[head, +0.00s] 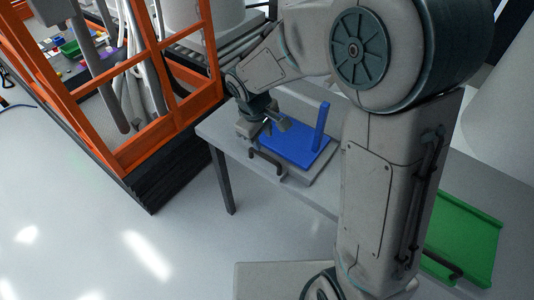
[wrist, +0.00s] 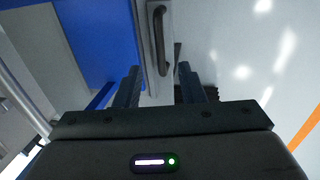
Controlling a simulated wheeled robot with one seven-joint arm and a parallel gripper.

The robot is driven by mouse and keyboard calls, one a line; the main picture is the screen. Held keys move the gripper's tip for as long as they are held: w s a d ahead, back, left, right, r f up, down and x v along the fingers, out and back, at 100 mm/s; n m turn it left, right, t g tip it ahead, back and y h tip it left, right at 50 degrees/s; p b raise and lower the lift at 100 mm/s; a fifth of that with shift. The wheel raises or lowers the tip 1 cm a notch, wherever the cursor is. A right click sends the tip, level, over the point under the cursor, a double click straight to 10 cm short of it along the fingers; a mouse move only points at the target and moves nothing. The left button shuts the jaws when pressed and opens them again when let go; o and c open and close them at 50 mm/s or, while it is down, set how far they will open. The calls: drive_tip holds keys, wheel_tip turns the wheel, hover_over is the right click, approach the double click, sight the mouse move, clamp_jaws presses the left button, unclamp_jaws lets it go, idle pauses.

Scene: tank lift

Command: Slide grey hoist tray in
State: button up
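The grey hoist tray (head: 301,177) lies on the table with a blue plate (head: 290,150) on top, which has an upright blue post. A dark bar handle (head: 265,163) is on the tray's front edge. In the wrist view the handle (wrist: 160,38) stands ahead of the fingertips, roughly in line with the gap, beside the tray's grey edge (wrist: 152,60) and the blue surface (wrist: 95,40). My gripper (head: 268,127) is near the tray's left end. In the wrist view my gripper (wrist: 158,80) is open, with nothing visible between its fingers. I cannot tell whether it touches the tray.
The grey table (head: 218,136) supports the tray. An orange frame (head: 150,150) on a dark base stands at left, close to the table. A green tray (head: 465,235) with a dark handle is at right, partly hidden by my arm. The floor in front is clear.

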sight(267, 157)
drive_tip(key=f, duration=0.3)
drive_tip(key=w+d+f, duration=0.1)
drive_tip(key=f, duration=0.6)
drive_tip(key=shift+w+d, duration=0.15)
drive_tip(key=shift+w, duration=0.15)
drive_tip(key=shift+r, duration=0.1)
clamp_jaws()
